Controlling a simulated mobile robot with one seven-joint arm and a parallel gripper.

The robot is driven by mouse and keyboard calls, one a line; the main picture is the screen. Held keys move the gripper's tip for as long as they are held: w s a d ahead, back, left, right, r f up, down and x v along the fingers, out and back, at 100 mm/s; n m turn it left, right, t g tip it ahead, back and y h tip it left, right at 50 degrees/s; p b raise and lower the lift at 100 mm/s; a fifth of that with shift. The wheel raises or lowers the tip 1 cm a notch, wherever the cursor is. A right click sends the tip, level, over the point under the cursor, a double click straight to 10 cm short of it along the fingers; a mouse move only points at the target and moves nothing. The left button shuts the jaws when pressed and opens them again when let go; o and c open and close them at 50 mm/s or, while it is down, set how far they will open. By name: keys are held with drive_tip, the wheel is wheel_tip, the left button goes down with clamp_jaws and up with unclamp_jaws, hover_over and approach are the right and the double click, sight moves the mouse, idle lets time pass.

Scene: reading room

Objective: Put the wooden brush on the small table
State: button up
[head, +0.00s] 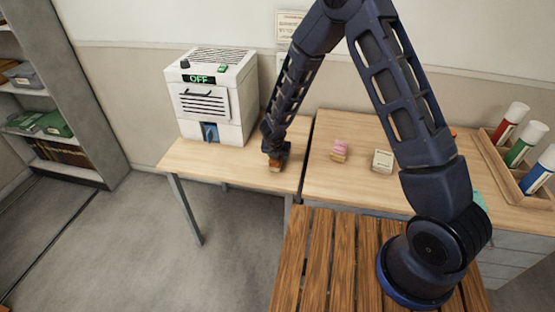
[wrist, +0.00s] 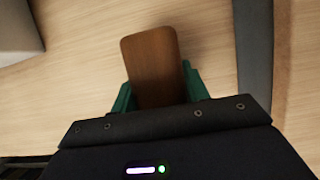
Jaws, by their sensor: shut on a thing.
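The wooden brush (head: 275,167) is a small brown block at the end of my arm in the head view. In the wrist view the brush (wrist: 151,52) shows as a plain brown rounded slab between two green fingers. My gripper (head: 276,154) is shut on it, and the fingers (wrist: 158,88) press its two sides. The small table (head: 215,167) is the light wood one at the left, and the brush is over its right part. The tabletop (wrist: 75,85) fills much of the wrist view. I cannot tell whether the brush touches it. The brush's underside is hidden.
A white machine (head: 214,97) marked OFF stands on the small table, left of my gripper. A dark gap separates this table from a wider desk (head: 330,185) with a pink block (head: 340,149), a pale box (head: 382,161) and a tube rack (head: 525,180).

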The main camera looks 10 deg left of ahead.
drive_tip(key=shift+f, duration=0.7)
drive_tip(key=shift+f, duration=0.1)
drive_tip(key=o, duration=1.1)
drive_tip(key=shift+c, duration=0.2)
